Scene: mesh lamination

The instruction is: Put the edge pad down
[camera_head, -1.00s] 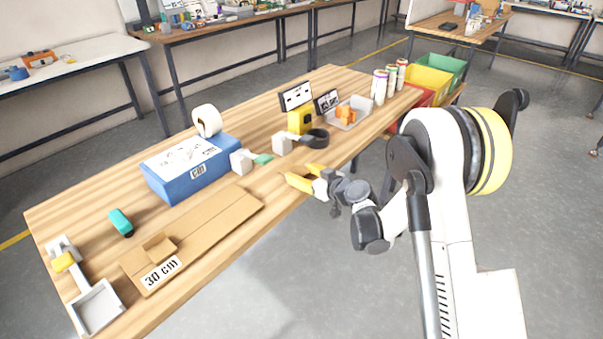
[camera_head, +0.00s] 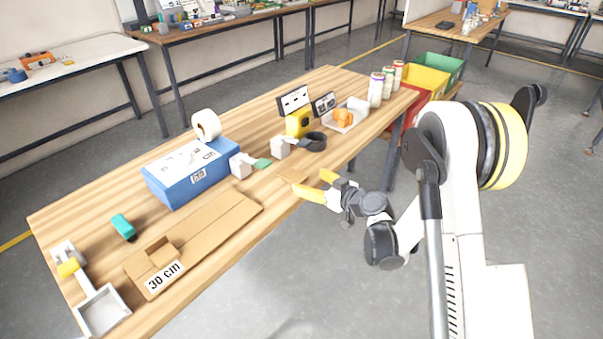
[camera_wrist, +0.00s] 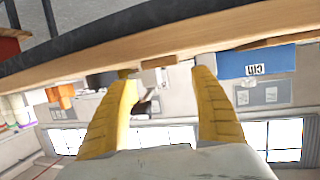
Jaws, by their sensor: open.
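The edge pad (camera_head: 292,176) appears to be the small flat tan piece lying at the near edge of the wooden table (camera_head: 330,80). In the wrist view a small brown block (camera_wrist: 158,62) shows at the table edge, beyond and between my fingertips, and looks like the same pad. My gripper (camera_head: 312,183) is open, with its two yellow fingers spread and nothing between them. It is just off the table's near edge, pointing at the pad. The fingers also show wide apart in the wrist view (camera_wrist: 163,85). No finger visibly touches the pad.
Left of the pad are a cardboard piece labelled 30 cm (camera_head: 215,220) and a blue box (camera_head: 190,180) with a tape roll (camera_head: 206,124). Behind the pad are a grey block with a green tab (camera_head: 243,165) and a black ring (camera_head: 314,141). The floor in front is clear.

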